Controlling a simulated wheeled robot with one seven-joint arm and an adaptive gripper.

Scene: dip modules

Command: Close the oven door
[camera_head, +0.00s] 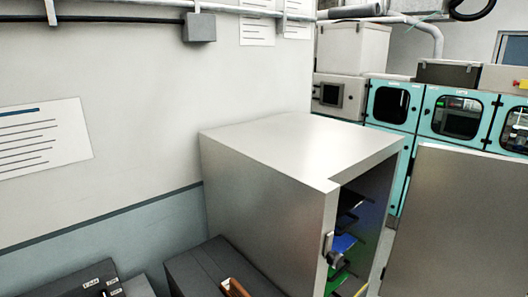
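The oven (265,200) is a light grey metal box in the middle of the head view, against the wall. Its door (465,220) is a flat grey panel at the right, swung wide open and cut off by the right and bottom edges of the picture. Inside the opening are dark shelves with blue and green items (342,242), partly hidden. My gripper is not in view.
A dark grey box (205,268) with a brown handle stands at the oven's lower left. Smaller dark boxes (95,282) with labels are at the bottom left. Teal cabinets (440,115) with dark windows line the back right. The floor before the oven is out of view.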

